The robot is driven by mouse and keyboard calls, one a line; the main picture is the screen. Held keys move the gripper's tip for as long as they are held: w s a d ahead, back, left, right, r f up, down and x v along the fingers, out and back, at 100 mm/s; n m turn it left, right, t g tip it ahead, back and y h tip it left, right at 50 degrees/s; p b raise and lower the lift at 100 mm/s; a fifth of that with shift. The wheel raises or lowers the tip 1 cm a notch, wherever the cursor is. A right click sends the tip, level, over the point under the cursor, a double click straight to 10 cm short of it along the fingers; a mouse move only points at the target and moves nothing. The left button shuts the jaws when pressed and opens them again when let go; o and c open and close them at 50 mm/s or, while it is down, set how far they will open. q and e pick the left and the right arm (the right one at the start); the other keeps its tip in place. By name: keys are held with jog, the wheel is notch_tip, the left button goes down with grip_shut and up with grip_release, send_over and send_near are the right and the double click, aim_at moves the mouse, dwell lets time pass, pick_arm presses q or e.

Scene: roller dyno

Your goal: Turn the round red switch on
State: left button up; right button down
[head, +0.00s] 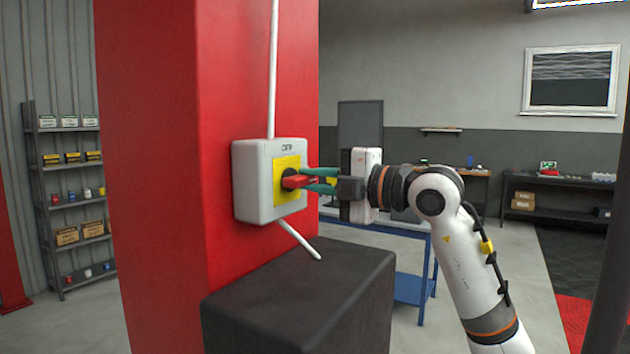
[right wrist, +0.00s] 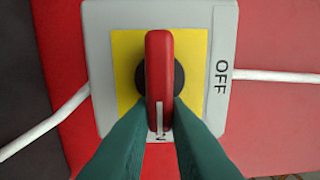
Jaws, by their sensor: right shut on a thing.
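The round red switch has a red handle (head: 293,182) on a black round base and yellow plate, on a light grey box (head: 253,190) fixed to a red pillar. My right gripper (head: 312,181) comes from the right, its green fingers shut on the handle. In the right wrist view the handle (right wrist: 160,60) stands upright in the picture between my fingertips (right wrist: 160,115). Its white-lined end points down at a partly hidden label where an "N" shows. The OFF label (right wrist: 221,70) lies to the right, off the handle's line. My left gripper is not in view.
The red pillar (head: 150,150) fills the left middle. A dark block (head: 300,300) stands below the box. White cable (head: 272,70) runs above and below the box. A blue-framed table (head: 410,288) stands behind my right arm; shelves (head: 75,200) are far left.

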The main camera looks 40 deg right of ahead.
jog(key=c, duration=1.4)
grip_release()
jog(key=shift+d, duration=0.1)
jog(key=shift+s+d+f+b, duration=0.1)
jog(key=shift+s+f+b, duration=0.05)
jog(key=shift+s+b, duration=0.2)
jog(key=b+v, duration=0.5)
jog(key=v, duration=0.6)
jog(key=shift+b, duration=0.4)
jog(key=shift+s+d, duration=0.1)
